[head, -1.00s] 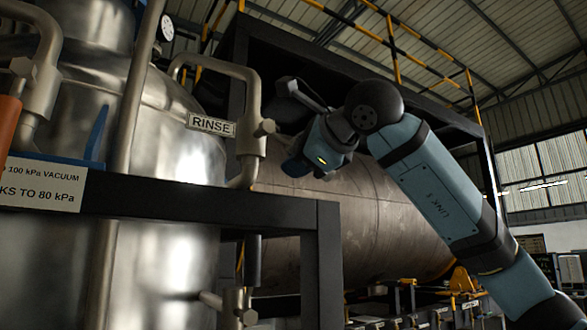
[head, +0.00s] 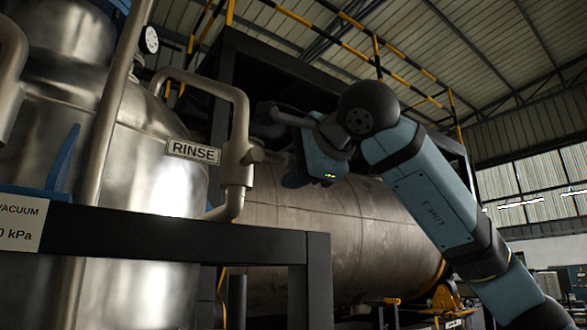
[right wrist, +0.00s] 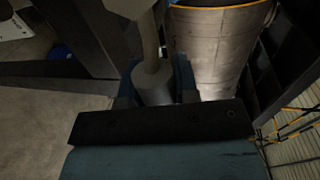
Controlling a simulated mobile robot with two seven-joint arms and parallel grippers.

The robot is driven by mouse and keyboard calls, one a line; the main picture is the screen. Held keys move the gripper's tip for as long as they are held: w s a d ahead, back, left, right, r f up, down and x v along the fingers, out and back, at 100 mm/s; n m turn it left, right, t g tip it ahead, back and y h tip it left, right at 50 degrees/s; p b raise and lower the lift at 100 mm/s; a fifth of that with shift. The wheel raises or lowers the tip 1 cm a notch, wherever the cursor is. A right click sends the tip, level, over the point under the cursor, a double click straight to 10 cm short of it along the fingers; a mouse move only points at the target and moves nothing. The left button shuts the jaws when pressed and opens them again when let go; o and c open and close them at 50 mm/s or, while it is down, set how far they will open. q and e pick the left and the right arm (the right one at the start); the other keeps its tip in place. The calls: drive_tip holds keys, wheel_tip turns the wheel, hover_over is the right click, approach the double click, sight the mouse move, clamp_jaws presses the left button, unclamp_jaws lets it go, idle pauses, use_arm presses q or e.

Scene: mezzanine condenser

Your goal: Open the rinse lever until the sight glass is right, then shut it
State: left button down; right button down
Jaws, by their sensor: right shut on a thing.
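The grey pipe and valve (head: 238,165) with the RINSE label (head: 193,151) stand at left centre in the head view. A short grey stem (head: 258,156) sticks out of the valve towards my right gripper (head: 297,172). In the right wrist view, my right gripper (right wrist: 154,88) is shut on the rinse lever (right wrist: 151,85), whose grey cylindrical end sits between the fingers. A curved grey rod runs up from it. In the head view, the grip itself is largely hidden. I cannot make out the sight glass. My left gripper is not in view.
A shiny steel vessel (head: 130,275) fills the left, with a round gauge (head: 149,40) above. A black frame beam (head: 170,236) crosses in front, with a post (head: 319,285) below the gripper. A large rusty-grey tank (head: 345,230) lies behind my right arm.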

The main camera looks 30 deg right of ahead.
drive_tip(key=shift+r, duration=0.1)
drive_tip(key=c, duration=0.9)
unclamp_jaws()
drive_tip(key=shift+o, duration=0.2)
drive_tip(key=shift+s, duration=0.5)
drive_tip(key=a+b+v, duration=0.1)
drive_tip(key=b+v, duration=0.2)
drive_tip(key=v, duration=0.9)
drive_tip(key=shift+s+d+r+b, duration=0.2)
drive_tip(key=shift+s+d+b, duration=0.1)
drive_tip(key=shift+s+d, duration=0.15)
drive_tip(key=shift+w+d, duration=0.1)
